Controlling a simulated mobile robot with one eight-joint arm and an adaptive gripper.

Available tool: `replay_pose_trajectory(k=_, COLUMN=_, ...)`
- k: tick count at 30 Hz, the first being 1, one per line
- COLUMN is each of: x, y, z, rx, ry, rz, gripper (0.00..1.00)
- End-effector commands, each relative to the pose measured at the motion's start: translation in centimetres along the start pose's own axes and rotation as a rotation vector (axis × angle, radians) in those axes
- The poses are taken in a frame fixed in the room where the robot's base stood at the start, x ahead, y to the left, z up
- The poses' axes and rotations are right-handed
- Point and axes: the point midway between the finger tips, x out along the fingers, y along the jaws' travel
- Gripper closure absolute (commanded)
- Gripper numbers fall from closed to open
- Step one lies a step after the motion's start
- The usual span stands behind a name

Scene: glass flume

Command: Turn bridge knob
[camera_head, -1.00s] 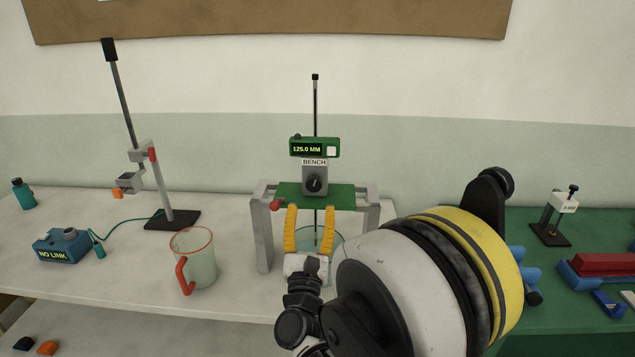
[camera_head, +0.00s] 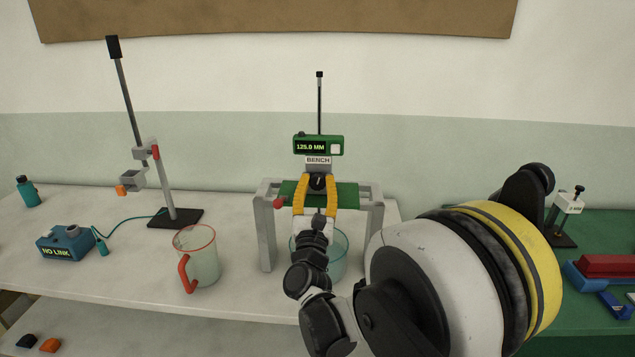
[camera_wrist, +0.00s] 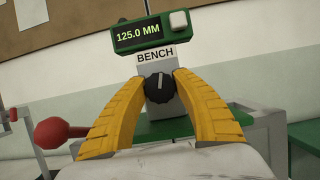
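The black bridge knob (camera_wrist: 160,87) with a pale pointer line sits on a grey block labelled BENCH (camera_wrist: 156,62). In the head view the knob (camera_head: 318,183) is just beyond my fingertips. My gripper (camera_wrist: 160,78) has two yellow fingers, one on each side of the knob, with a gap between them; it also shows in the head view (camera_head: 317,188). Whether the fingertips touch the knob I cannot tell. Above the block, a green display (camera_head: 318,146) reads 125.0 MM. The block stands on a green plate (camera_head: 346,196) across the grey bridge frame (camera_head: 266,233).
A red ball-ended lever (camera_wrist: 50,133) sticks out left of my fingers. A glass vessel (camera_head: 338,258) stands under the bridge. A red-handled jug (camera_head: 203,262), a blue NO LINK box (camera_head: 66,246) and a rod stand (camera_head: 174,217) are to the left. The green bench at right holds tools.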

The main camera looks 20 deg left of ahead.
Motion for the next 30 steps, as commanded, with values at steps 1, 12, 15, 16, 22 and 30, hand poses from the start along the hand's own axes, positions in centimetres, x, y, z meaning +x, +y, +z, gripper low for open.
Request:
replay_pose_trajectory(k=1, x=0.03, y=0.00, z=0.02, rx=0.000, ry=0.000, rz=0.000, gripper=0.97)
replay_pose_trajectory(k=12, x=-0.02, y=0.11, z=-0.06, rx=0.282, ry=0.000, rz=-0.116, gripper=0.97)
replay_pose_trajectory(k=15, x=0.03, y=0.03, z=-0.01, rx=0.371, ry=0.000, rz=-0.153, gripper=0.97)
replay_pose_trajectory(k=16, x=0.03, y=0.00, z=-0.02, rx=0.382, ry=0.000, rz=-0.158, gripper=0.97)
replay_pose_trajectory(k=22, x=0.05, y=-0.06, z=0.00, rx=0.386, ry=0.000, rz=-0.160, gripper=0.97)
replay_pose_trajectory(k=30, x=0.03, y=-0.07, z=-0.01, rx=0.385, ry=0.000, rz=-0.159, gripper=0.44)
